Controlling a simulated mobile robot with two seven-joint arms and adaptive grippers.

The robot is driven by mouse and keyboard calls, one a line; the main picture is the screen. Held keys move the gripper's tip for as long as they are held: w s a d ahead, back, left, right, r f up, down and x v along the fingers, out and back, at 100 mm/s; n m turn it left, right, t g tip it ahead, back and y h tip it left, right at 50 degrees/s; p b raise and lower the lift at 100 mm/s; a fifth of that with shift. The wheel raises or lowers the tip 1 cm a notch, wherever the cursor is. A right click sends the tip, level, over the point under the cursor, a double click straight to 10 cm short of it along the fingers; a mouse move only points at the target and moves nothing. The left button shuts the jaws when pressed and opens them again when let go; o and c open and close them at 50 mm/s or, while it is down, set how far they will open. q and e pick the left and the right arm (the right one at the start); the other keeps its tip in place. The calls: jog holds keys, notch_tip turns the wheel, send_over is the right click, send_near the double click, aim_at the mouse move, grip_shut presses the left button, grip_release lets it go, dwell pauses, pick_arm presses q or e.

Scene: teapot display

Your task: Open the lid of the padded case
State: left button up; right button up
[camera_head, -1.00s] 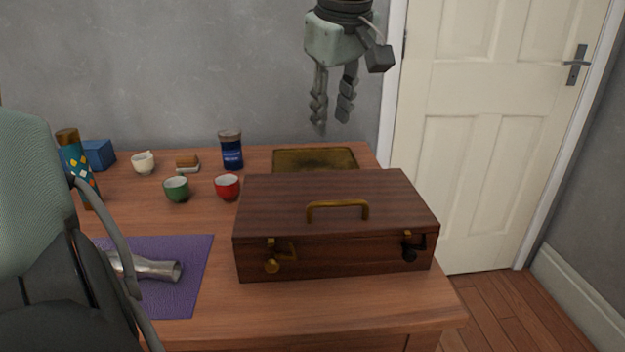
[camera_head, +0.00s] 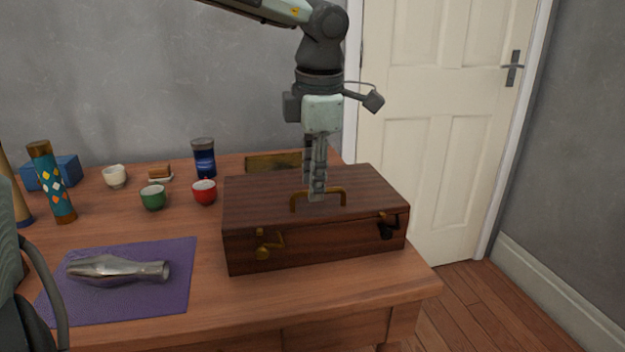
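The padded case is a dark brown wooden box (camera_head: 250,200) with its lid down, on the right part of the table in the head view. A brass handle (camera_head: 299,199) stands up on its lid. A brass latch (camera_head: 263,245) is at the front left and a darker latch (camera_head: 387,228) at the front right. My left gripper (camera_head: 317,195) points straight down, its fingertips at the handle. The fingers show close together or one behind the other, so their gap and any hold on the handle cannot be told. My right gripper is not in view.
The wooden table (camera_head: 212,295) has a purple mat (camera_head: 165,298) with a metal vase-like object (camera_head: 118,268). Green (camera_head: 153,198), red (camera_head: 204,192) and white (camera_head: 115,176) cups, a blue jar (camera_head: 204,160) and a patterned cylinder (camera_head: 50,180) stand left of the case. A brass-coloured tray (camera_head: 265,161) lies behind it.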

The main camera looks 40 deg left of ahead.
pick_arm(q)
jog(key=shift+f, duration=0.3)
grip_shut()
dwell(0.3)
